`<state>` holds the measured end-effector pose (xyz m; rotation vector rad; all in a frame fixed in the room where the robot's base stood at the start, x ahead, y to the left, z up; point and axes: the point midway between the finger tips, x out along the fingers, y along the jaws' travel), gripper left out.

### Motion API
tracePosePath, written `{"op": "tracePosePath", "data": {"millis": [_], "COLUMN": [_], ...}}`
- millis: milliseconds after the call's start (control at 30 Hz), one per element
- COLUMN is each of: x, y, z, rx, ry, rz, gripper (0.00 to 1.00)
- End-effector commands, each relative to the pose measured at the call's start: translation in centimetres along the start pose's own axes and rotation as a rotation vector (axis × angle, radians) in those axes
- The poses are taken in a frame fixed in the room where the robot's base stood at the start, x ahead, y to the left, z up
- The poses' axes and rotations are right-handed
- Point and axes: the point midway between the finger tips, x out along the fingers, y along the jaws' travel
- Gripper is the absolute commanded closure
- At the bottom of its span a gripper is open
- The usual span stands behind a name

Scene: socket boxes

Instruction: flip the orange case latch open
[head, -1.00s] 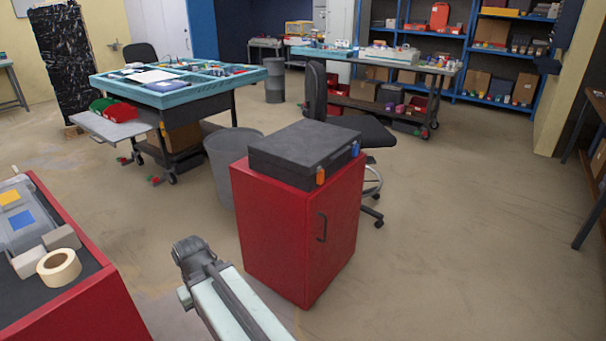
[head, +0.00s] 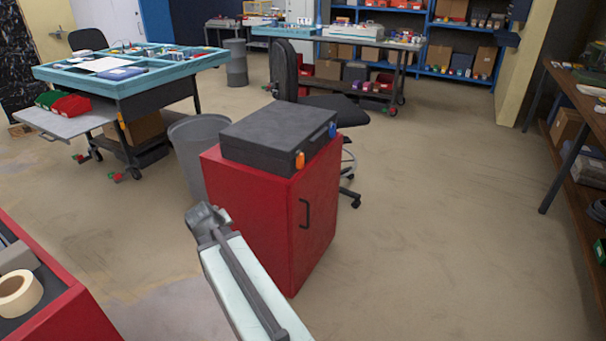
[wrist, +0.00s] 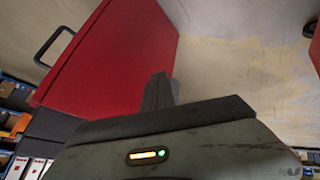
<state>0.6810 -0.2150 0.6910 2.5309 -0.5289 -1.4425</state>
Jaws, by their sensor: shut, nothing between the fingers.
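A black case (head: 272,138) lies closed on top of a red cabinet (head: 255,205) in the head view. An orange latch (head: 299,160) sits on its front face near the right corner, and a blue latch (head: 332,130) sits further back on the same side. The latch looks upright against the case. My gripper (head: 205,220) is in front of the cabinet's left side, below the case and apart from the latch. In the wrist view my gripper (wrist: 158,90) is shut and empty, with the red cabinet (wrist: 120,55) beyond it.
A grey bin (head: 190,150) stands left of the cabinet and an office chair (head: 325,105) stands behind it. A red-sided bench with a tape roll (head: 18,292) is at lower left. A wooden shelf (head: 575,125) is at right. The floor right of the cabinet is clear.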

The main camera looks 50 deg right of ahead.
Motion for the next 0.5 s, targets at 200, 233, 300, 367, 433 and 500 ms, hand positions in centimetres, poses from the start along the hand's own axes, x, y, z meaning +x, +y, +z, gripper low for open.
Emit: {"op": "tracePosePath", "data": {"millis": [200, 233, 300, 367, 433, 500], "x": [0.9, 0.2, -1.6, -2.7, -3.4, -3.5], "y": [24.4, 26.7, 30.4, 32.1, 33.4, 34.4], "z": [-7.1, -7.4, -7.5, -7.0, -5.5, -2.9], "rx": [-0.194, -0.256, -0.413, -0.542, -0.687, -0.835], "ry": [0.572, 0.639, 0.771, 0.855, 0.926, 0.975], "rz": [0.484, 0.536, 0.622, 0.658, 0.676, 0.669], "gripper": [1.00, 1.00, 1.00, 1.00, 1.00, 1.00]}}
